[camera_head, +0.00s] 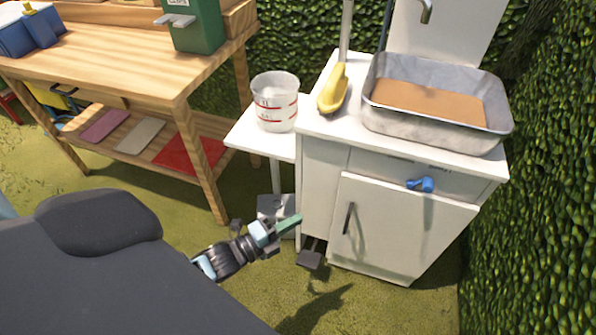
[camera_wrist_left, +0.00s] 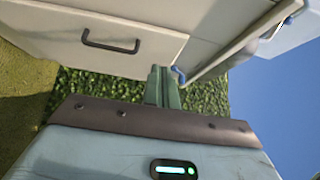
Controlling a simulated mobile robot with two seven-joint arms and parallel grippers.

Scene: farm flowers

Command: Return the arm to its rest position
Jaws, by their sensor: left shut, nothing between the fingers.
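My left gripper (camera_head: 289,226) shows in the head view low in front of the white cabinet (camera_head: 400,225). Its green fingers are closed together with nothing between them. In the left wrist view the shut fingers (camera_wrist_left: 162,88) point toward a hedge below the cabinet (camera_wrist_left: 100,22), which looks tilted in that view. The fingers appear apart from the cabinet in the head view. Most of my left arm is hidden behind my dark body in the foreground. My right gripper is not in view.
The cabinet carries a metal basin (camera_head: 440,125) and a yellow object (camera_head: 333,90). A measuring bucket (camera_head: 275,100) stands on a white side shelf (camera_head: 245,135). A wooden bench (camera_head: 130,60) is at the left, a hedge (camera_head: 545,200) at the right. Grass floor (camera_head: 400,310) is open in front.

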